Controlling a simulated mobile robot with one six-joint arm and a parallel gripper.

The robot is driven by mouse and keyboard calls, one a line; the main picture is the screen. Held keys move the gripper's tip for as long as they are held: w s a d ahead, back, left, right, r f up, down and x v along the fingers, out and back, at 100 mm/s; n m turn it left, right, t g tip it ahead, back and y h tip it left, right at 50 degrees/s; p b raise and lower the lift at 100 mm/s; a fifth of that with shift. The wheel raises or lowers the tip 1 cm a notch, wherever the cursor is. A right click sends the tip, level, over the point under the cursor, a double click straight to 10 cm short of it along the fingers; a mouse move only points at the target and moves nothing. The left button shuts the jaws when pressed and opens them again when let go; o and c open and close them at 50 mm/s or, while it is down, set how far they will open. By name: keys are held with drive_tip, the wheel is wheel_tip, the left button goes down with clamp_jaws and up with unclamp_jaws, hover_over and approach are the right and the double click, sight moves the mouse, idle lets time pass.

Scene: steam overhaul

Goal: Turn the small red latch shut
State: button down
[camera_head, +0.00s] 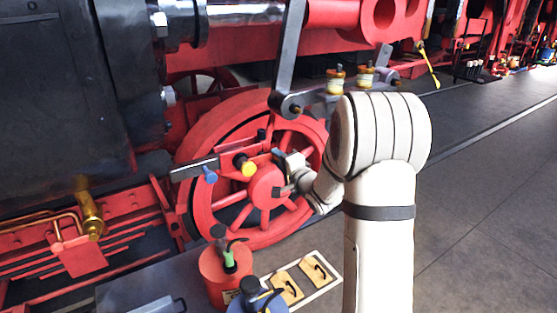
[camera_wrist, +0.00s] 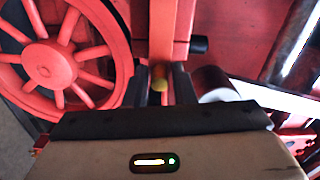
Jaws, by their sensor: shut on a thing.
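In the wrist view, the two dark fingers of my gripper (camera_wrist: 161,87) close around a small yellow piece (camera_wrist: 159,77). A red bar (camera_wrist: 162,30) runs up the picture just beyond it. I cannot tell whether the bar and the yellow piece are joined, and I cannot clearly make out the small red latch as a separate part. In the head view, my gripper (camera_head: 284,189) is in front of the red spoked wheel (camera_head: 228,218), just right of its hub. What it holds is hidden there.
A yellow knob (camera_head: 247,167) and a blue knob (camera_head: 209,175) stick out left of my gripper. A grey rod (camera_head: 287,60) hangs above. A red can (camera_head: 219,281) and a board with yellow pieces (camera_head: 322,262) are below. The floor at right is clear.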

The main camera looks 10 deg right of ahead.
drive_tip(key=c, duration=1.5)
unclamp_jaws()
drive_tip(key=shift+s+f, duration=0.1)
drive_tip(key=shift+f, duration=0.25)
drive_tip(key=shift+c, duration=0.2)
drive_tip(key=shift+o, duration=0.9)
drive_tip(key=shift+r, duration=0.15)
drive_tip(key=b+v, duration=0.1)
drive_tip(key=v, duration=0.6)
drive_tip(key=shift+s, duration=0.3)
